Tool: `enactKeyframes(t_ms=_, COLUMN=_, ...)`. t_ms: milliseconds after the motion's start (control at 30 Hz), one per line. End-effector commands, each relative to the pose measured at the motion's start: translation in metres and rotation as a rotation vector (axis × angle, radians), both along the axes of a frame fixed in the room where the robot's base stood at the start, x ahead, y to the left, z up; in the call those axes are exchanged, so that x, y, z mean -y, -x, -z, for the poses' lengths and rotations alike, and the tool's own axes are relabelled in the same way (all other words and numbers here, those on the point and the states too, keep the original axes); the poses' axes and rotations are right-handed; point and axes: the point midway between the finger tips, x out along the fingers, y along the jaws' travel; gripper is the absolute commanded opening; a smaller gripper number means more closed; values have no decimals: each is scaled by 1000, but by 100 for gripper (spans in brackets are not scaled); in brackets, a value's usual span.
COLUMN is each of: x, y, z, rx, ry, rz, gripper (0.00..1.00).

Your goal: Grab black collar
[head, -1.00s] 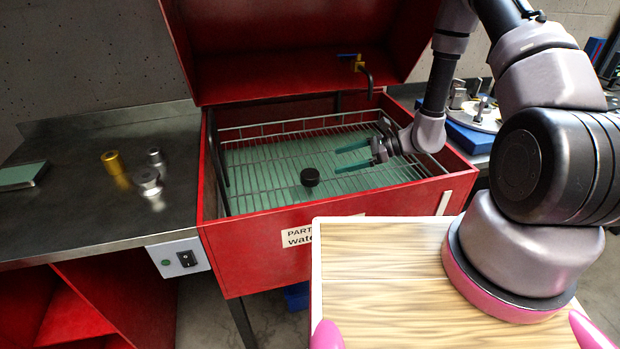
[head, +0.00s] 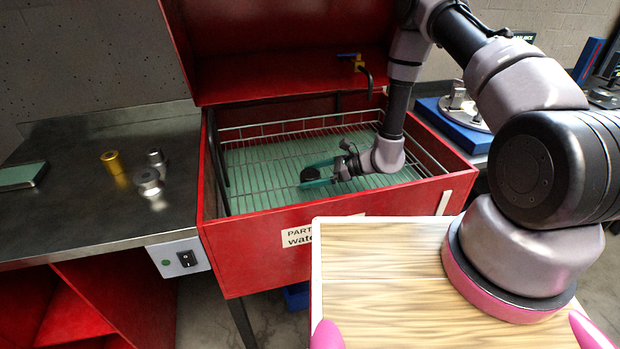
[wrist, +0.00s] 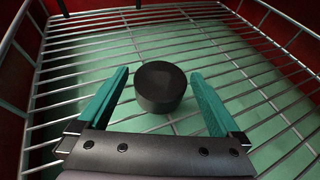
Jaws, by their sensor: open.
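The black collar (wrist: 160,86) is a short dark cylinder standing on the wire rack inside the red parts washer. In the wrist view it sits between the tips of my gripper's two teal fingers (wrist: 158,92), with a visible space on each side. In the head view my gripper (head: 312,174) reaches in from the right, low over the rack, with its fingers on either side of the collar (head: 310,174). The collar is partly hidden there by the near finger. My gripper is open.
The red washer (head: 250,245) has raised walls and an open lid, with a wire basket (head: 250,190) inside. A brass tap (head: 357,63) hangs at the back. A gold cylinder (head: 111,162) and silver parts (head: 148,180) stand on the metal bench to the left.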

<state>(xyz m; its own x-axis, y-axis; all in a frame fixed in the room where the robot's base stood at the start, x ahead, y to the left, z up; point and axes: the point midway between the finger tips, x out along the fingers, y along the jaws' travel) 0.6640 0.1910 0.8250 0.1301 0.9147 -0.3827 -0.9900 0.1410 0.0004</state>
Motion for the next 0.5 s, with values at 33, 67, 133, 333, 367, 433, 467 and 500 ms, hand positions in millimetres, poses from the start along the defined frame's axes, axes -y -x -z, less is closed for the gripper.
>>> enactKeyframes(t_ms=33, x=-3, y=-1, z=1, rx=1, ry=0, rz=-1, gripper=100)
enactKeyframes(t_ms=67, x=-4, y=-1, z=2, rx=1, ry=0, rz=0, gripper=100)
enactKeyframes(t_ms=133, x=-5, y=-1, z=2, rx=0, ry=0, rz=1, gripper=100)
enactKeyframes(t_ms=333, x=-5, y=-1, z=2, rx=0, ry=0, rz=1, gripper=85)
enactKeyframes(t_ms=367, x=-5, y=-1, z=2, rx=0, ry=0, rz=1, gripper=73)
enactKeyframes(t_ms=433, x=-5, y=-1, z=2, rx=0, ry=0, rz=1, gripper=46)
enactKeyframes(t_ms=467, x=-5, y=-1, z=2, rx=0, ry=0, rz=1, gripper=35)
enactKeyframes(t_ms=500, x=-5, y=-1, z=2, rx=0, ry=0, rz=1, gripper=20)
